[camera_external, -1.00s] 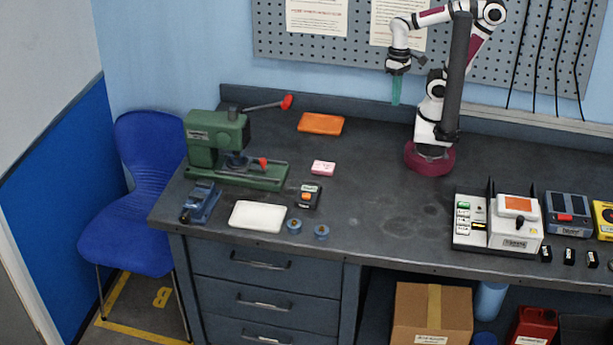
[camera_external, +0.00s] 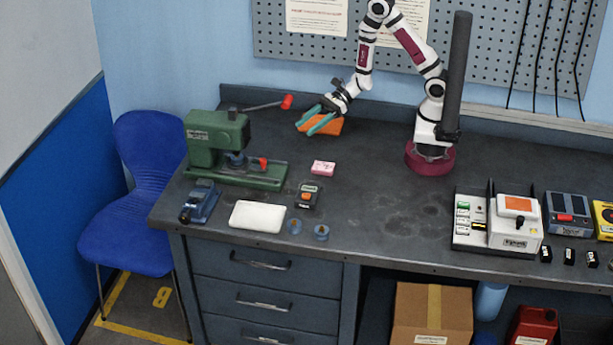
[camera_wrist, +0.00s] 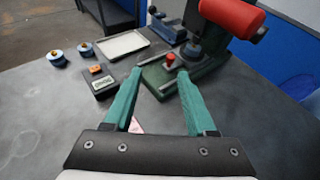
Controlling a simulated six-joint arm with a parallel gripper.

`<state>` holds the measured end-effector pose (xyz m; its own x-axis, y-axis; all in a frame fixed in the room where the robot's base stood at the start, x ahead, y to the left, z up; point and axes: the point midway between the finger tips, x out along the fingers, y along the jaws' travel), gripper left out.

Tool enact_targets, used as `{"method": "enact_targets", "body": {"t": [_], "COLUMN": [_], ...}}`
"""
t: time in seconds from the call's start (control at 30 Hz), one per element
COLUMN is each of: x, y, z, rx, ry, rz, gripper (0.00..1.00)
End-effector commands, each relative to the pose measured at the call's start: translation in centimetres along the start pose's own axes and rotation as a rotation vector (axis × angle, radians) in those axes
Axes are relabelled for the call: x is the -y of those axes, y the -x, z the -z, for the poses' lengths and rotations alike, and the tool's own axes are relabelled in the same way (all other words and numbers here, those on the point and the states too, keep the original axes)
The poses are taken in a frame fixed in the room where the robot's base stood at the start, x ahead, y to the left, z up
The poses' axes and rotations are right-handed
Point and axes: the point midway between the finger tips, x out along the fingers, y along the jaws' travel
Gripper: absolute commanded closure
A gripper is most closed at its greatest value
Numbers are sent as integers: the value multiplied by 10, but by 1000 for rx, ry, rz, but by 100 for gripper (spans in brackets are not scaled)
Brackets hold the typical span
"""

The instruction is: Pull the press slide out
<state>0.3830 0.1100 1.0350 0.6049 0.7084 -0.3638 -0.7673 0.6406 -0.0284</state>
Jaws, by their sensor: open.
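The green press (camera_external: 215,143) stands at the bench's left end. Its slide has a small red knob (camera_external: 263,162) at the front right of the press base. In the wrist view the press (camera_wrist: 190,68) is at the upper middle, with the red knob (camera_wrist: 170,58) just beyond my fingertips. The press lever ends in a red grip (camera_external: 287,102), large at the top right of the wrist view (camera_wrist: 232,18). My gripper (camera_external: 303,129) is open and empty, with teal fingers, right of the press and apart from it. The fingers also show in the wrist view (camera_wrist: 160,73).
The bench middle is clear.

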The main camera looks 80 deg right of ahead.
Motion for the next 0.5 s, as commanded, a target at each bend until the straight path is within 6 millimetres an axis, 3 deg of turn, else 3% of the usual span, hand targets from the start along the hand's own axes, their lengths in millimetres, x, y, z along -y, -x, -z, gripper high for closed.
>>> {"method": "enact_targets", "body": {"t": [0.07, 0.17, 0.5], "x": [12, 16, 22], "y": [-3, -15, -113], "z": [16, 20, 21], "rx": [-19, -24, -22], "ry": [-50, -61, -58], "rz": [57, 73, 70], "gripper": [43, 43, 43]}}
